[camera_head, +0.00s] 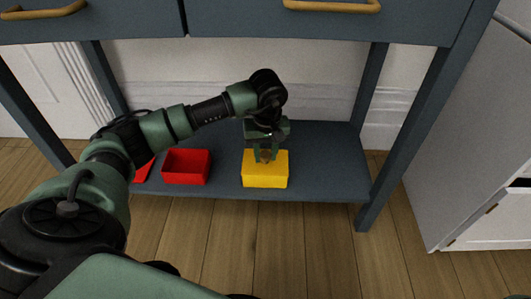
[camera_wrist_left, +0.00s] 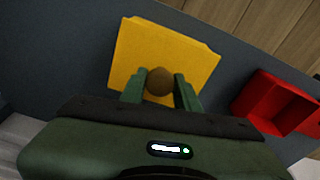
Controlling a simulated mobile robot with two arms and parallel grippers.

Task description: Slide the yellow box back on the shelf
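The yellow box (camera_head: 265,177) sits on the low dark blue-grey shelf (camera_head: 327,170), close to its front edge. It also shows in the left wrist view (camera_wrist_left: 155,48), with a round brown knob (camera_wrist_left: 160,81) on it. My left gripper (camera_head: 267,156) reaches down onto the box from above. In the wrist view its two fingers (camera_wrist_left: 160,88) stand on either side of the knob and appear to touch it. The fingers partly hide the knob in the head view. My right gripper is not in view.
A red open box (camera_head: 187,167) stands on the shelf left of the yellow box, with another red box (camera_head: 143,172) partly hidden behind my arm. Table legs (camera_head: 371,140) bound the shelf. Drawers with brass handles (camera_head: 332,6) hang above. Shelf behind the yellow box looks clear.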

